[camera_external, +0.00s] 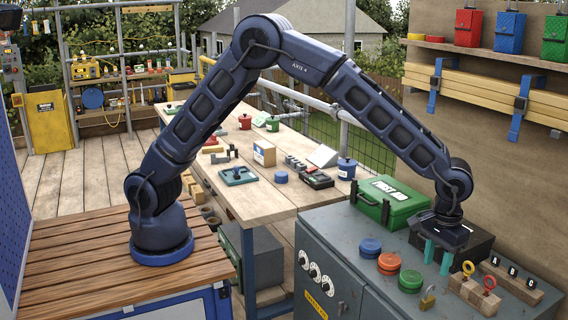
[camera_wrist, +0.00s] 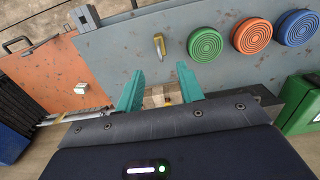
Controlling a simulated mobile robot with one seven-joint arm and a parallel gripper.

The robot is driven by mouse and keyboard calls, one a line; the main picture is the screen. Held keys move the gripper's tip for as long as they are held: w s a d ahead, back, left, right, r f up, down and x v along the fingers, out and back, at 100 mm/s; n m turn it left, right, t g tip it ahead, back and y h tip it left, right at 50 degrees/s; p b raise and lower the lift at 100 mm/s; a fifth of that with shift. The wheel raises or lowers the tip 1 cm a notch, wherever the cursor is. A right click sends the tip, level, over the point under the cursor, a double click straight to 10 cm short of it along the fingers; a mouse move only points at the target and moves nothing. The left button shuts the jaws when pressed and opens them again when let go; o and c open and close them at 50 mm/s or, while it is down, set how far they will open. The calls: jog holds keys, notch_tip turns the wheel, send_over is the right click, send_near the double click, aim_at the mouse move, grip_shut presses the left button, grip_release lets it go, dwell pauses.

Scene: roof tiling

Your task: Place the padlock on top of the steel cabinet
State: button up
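A small brass padlock (camera_external: 427,298) is on the grey top of the steel cabinet (camera_external: 340,234), close to its front edge. In the wrist view the padlock (camera_wrist: 159,46) lies on the grey surface, ahead of my fingertips and apart from them. My gripper (camera_external: 437,262) points down above the cabinet top, behind the padlock. Its two teal fingers are spread, and nothing shows held between them. In the wrist view my gripper (camera_wrist: 160,78) has a pale wooden block (camera_wrist: 155,98) visible beyond the gap between its fingers.
Blue, orange and green round discs (camera_external: 388,264) sit left of my gripper. Wooden blocks (camera_external: 473,293) with yellow and red rings stand to its right. A dark box (camera_external: 472,250) and a green case (camera_external: 390,203) are behind. The top around the padlock is mostly clear.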

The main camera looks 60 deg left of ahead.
jog(key=shift+r, duration=0.75)
jog(key=shift+w+a+r, duration=0.1)
jog(key=shift+a+r, duration=0.05)
jog(key=s+a+r+t, duration=0.1)
jog(key=a+r, duration=0.6)
jog(key=a, duration=0.4)
jog(key=s+a+r, duration=0.1)
jog(key=a+r, duration=0.6)
jog(key=a, duration=0.3)
jog(key=s+a+r+t, duration=0.1)
jog(key=s+a+r, duration=0.1)
jog(key=a+r, duration=0.7)
jog(key=s+a+f+t, duration=0.1)
jog(key=s+a+t, duration=0.1)
jog(key=s+a, duration=2.3)
jog(key=shift+s+a+f+t, duration=0.3)
jog(key=shift+s+a, duration=0.1)
jog(key=shift+a, duration=0.5)
